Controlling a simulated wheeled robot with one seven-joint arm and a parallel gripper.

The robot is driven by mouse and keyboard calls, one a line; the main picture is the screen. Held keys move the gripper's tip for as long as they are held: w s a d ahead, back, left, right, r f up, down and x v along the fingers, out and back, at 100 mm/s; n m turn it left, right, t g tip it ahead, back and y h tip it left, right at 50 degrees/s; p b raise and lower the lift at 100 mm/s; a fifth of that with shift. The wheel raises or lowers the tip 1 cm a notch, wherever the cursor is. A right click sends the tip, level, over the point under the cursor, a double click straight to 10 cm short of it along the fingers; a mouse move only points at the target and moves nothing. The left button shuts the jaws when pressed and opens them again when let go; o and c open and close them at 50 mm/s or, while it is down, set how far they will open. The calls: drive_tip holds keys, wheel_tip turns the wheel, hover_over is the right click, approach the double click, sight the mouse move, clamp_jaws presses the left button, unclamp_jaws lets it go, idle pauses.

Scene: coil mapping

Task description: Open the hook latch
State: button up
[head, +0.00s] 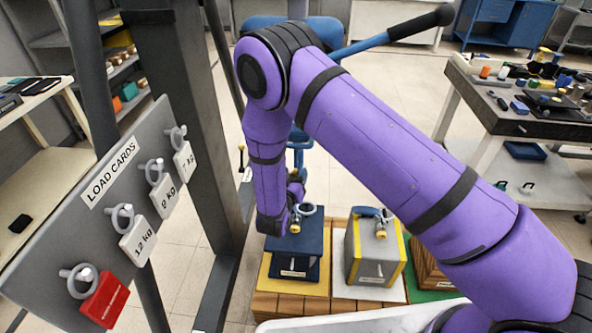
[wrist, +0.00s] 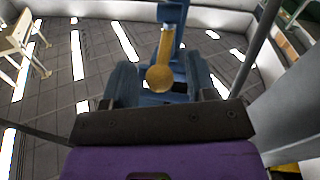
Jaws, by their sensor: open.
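In the wrist view, a brass piece with a round knob end (wrist: 159,78) hangs on a blue part (wrist: 172,14); it looks like the hook latch. My gripper (wrist: 162,84) is open, with one blue-grey finger on each side of the knob. I cannot tell whether either finger touches it. In the head view, my purple wrist hides most of my gripper and the hook, above the dark blue load block (head: 296,266). The block has a grey ring (head: 306,209) on top.
A grey load block with yellow edges (head: 362,257) stands to the right, with a wooden one (head: 428,268) beyond it. A load cards board (head: 92,205) and a dark upright post (head: 197,110) stand on the left. A cluttered workbench (head: 520,118) is at the far right.

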sight(296, 160)
drive_tip(key=shift+x, duration=1.1)
clamp_jaws()
drive_tip(key=shift+r, duration=0.1)
drive_tip(key=shift+s+r+g+y, duration=0.25)
drive_tip(key=shift+r+g, duration=0.2)
drive_tip(key=shift+g, duration=0.15)
drive_tip(key=shift+s+r+g+y, duration=0.15)
drive_tip(key=shift+r+g+y, duration=0.1)
drive_tip(key=shift+r+g, duration=0.3)
drive_tip(key=r+g, duration=0.1)
drive_tip(key=r+n+g, duration=0.1)
drive_tip(key=g, duration=0.1)
drive_tip(key=shift+s+a+y, duration=0.1)
drive_tip(key=shift+s+y, duration=0.1)
drive_tip(key=shift+y, duration=0.2)
drive_tip(key=shift+r, duration=0.45)
